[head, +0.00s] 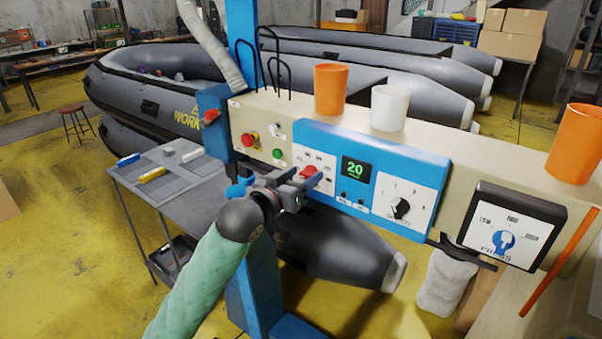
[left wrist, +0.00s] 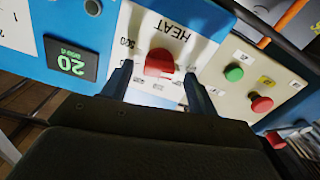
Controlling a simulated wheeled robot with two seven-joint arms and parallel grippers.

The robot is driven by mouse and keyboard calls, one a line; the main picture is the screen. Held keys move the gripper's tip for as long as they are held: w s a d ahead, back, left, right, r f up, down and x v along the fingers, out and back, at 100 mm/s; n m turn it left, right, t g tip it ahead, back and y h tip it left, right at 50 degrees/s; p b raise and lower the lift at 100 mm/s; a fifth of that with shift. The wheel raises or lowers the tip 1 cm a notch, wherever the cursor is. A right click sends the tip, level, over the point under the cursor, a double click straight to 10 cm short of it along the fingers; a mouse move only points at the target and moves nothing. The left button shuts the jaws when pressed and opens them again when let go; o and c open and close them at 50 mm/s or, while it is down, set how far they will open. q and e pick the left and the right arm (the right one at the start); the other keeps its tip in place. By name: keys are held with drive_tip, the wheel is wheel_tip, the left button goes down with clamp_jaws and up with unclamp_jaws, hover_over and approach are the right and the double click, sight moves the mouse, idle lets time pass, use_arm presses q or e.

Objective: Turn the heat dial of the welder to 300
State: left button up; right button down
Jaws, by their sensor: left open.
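The heat dial is a red knob (head: 309,172) on a white plate at the left end of the welder's blue panel (head: 430,160). In the left wrist view the red knob (left wrist: 159,63) shows below the word HEAT, which appears upside down, with a scale around it. I cannot tell which mark it points at. My left gripper (head: 303,181) is open in front of the dial. In the left wrist view its two fingers (left wrist: 159,85) stand on either side of the knob, with gaps visible. My right gripper is not in view.
A green 20 display (head: 356,170) and a black speed dial (head: 401,208) sit right of the heat dial. A red button (head: 250,139) and green button (head: 278,154) are left. Orange cups (head: 330,89) and a white cup (head: 390,107) stand on top. A grey table (head: 170,175) stands left.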

use_arm(q)
drive_tip(key=shift+c, duration=0.2)
drive_tip(key=c, duration=1)
drive_tip(key=shift+o, duration=0.2)
drive_tip(key=shift+m, duration=0.3)
drive_tip(key=m, duration=0.2)
drive_tip(key=shift+r+m, duration=0.1)
drive_tip(key=shift+m, duration=0.2)
drive_tip(key=m, duration=0.4)
drive_tip(key=shift+d, duration=0.15)
drive_tip(key=shift+s+m, duration=0.1)
drive_tip(key=shift+m, duration=0.2)
